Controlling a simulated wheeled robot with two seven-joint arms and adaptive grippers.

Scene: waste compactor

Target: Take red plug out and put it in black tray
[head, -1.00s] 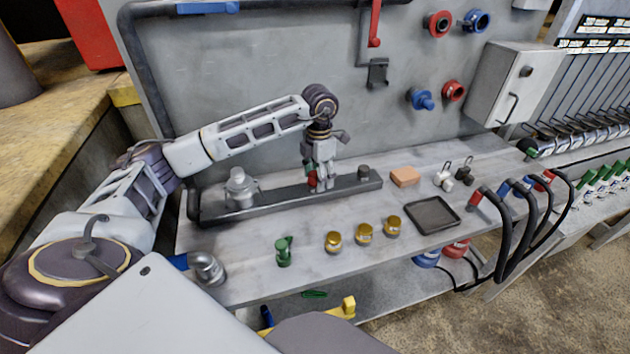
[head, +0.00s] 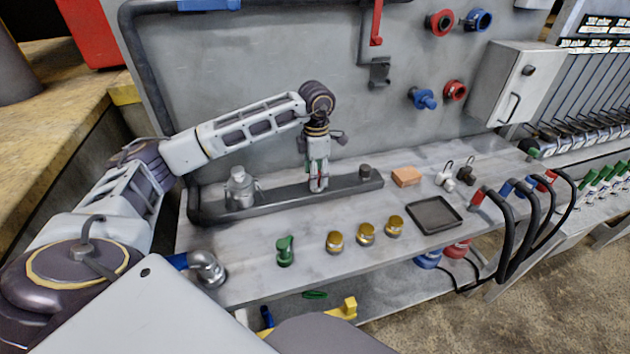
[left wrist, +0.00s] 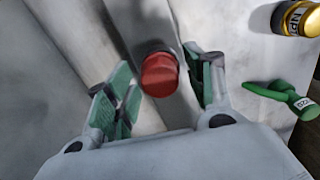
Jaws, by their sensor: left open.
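The red plug (left wrist: 160,75) shows in the left wrist view, standing in the grey rail (head: 268,195) on the bench. My left gripper (head: 318,186) points down over the rail in the head view. It is open, with its green-padded fingers apart on either side of the plug, which sits between them in the left wrist view (left wrist: 165,88). I cannot tell if a finger touches it. In the head view the gripper mostly hides the plug. The black tray (head: 433,214) lies flat and empty on the bench to the right. My right gripper is not in view.
A metal fitting (head: 240,188) and a dark plug (head: 364,172) stand on the rail. An orange block (head: 406,176), several brass caps (head: 365,234) and a green fitting (head: 285,250) are on the bench. Black hoses (head: 510,235) hang at the right edge.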

